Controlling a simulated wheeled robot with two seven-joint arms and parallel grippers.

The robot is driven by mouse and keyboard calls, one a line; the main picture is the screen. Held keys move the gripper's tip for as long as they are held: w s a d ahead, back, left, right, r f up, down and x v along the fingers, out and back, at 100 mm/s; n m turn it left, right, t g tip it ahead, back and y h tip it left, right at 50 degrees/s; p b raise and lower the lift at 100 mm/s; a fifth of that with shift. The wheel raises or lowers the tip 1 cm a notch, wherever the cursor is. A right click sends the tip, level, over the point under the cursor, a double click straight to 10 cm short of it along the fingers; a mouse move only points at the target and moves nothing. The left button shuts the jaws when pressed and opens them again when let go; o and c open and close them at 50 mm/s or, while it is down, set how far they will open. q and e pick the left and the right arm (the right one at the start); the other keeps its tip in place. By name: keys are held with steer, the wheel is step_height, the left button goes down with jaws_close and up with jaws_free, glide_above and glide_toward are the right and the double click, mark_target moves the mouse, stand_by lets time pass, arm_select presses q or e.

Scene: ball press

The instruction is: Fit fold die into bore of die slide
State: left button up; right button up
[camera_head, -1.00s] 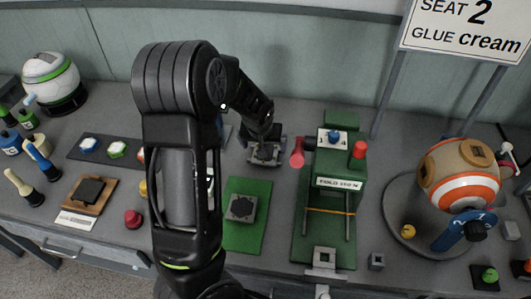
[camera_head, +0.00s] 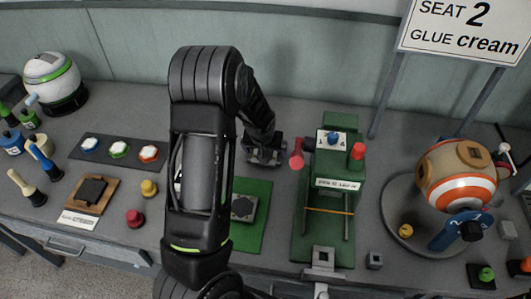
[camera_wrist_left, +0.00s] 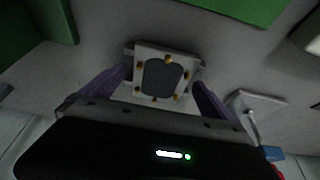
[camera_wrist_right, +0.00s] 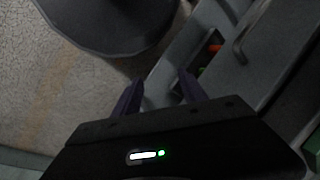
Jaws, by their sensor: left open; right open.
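A pale square block (camera_wrist_left: 160,78) with a dark rounded centre and several brass studs lies between the fingers of my left gripper (camera_wrist_left: 160,84) in the left wrist view. It is possibly the fold die. The fingers are open on either side of it; I cannot tell whether they touch it. In the head view my left gripper (camera_head: 265,152) is low over the table, left of the green press (camera_head: 338,190). The die slide (camera_head: 323,258) seems to be the light grey piece with a square opening at the press's front. My right gripper (camera_wrist_right: 159,80) is open and empty.
A red handle (camera_head: 297,155) stands between my left gripper and the press. A green mat (camera_head: 255,235) with a grey plate (camera_head: 243,208) is nearer the front edge. Drawers (camera_wrist_right: 215,50) lie beyond my right gripper.

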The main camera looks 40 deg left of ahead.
arm_select(q)
steer(key=shift+c, duration=0.5)
steer(key=c, duration=1.6)
steer(key=shift+r, duration=0.1)
step_height(320, 180, up, 10)
steer(key=shift+f+b, duration=0.1)
steer(key=shift+b, duration=0.75)
